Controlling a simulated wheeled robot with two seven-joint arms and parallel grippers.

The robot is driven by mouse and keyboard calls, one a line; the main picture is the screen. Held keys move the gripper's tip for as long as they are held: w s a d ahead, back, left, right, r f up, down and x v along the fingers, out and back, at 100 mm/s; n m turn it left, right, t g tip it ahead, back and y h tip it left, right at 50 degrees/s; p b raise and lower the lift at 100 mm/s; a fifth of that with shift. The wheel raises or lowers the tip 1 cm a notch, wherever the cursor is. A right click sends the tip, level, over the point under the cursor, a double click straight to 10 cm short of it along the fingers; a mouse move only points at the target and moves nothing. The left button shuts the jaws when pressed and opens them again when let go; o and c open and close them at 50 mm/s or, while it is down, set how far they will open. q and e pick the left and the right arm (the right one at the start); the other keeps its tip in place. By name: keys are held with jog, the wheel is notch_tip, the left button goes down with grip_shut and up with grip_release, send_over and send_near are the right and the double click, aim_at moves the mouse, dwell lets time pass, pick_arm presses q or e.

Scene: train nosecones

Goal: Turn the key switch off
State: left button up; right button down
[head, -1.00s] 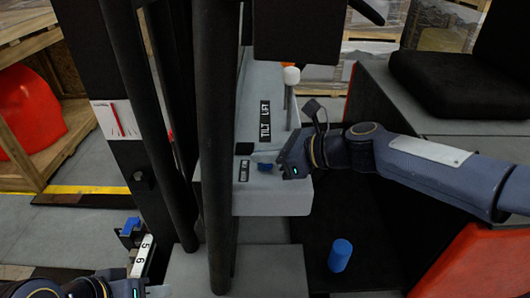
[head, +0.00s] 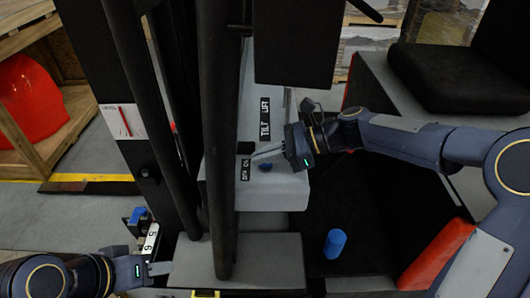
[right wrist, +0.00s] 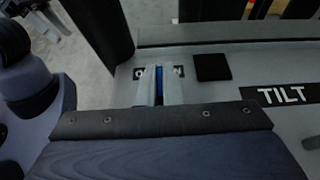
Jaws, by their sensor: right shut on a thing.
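The blue key switch (head: 265,168) sits on the grey console (head: 285,190), beside a small black label (head: 245,170) and below the TILT and LIFT labels. My right gripper (head: 260,157) reaches it from the right. In the right wrist view the blue key (right wrist: 159,84) shows as a narrow strip between the two pale fingers, which are shut on it. The fingers hide most of the key, so its exact angle is hard to tell. My left gripper (head: 160,268) is low at the left, away from the switch; its finger gap is not clear.
Dark upright posts (head: 218,120) stand left of the console. A black panel (head: 298,45) hangs above it. A blue cylinder (head: 335,243) stands on the dark floor below right. A black seat (head: 455,75) is at upper right. A blue clip (head: 138,215) is near my left gripper.

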jog(key=c, duration=1.6)
grip_release()
jog(key=v, duration=0.7)
jog(key=shift+d+r, duration=0.15)
jog(key=shift+d, duration=0.25)
jog(key=s+d+f+n+t+h, duration=0.2)
jog(key=s+d+n+h, duration=0.1)
jog(key=s, duration=0.5)
jog(key=s+d+f+n+t+h, duration=0.2)
jog(key=s+d+f+n+h, duration=0.1)
jog(key=s+d+n, duration=0.3)
jog(key=s+d+f+n+t+h, duration=0.2)
jog(key=s+d+f+n+h, duration=0.1)
jog(key=s+n, duration=0.4)
jog(key=s+d, duration=0.1)
jog(key=s, duration=0.2)
jog(key=shift+d+h, duration=0.2)
jog(key=shift+h, duration=0.1)
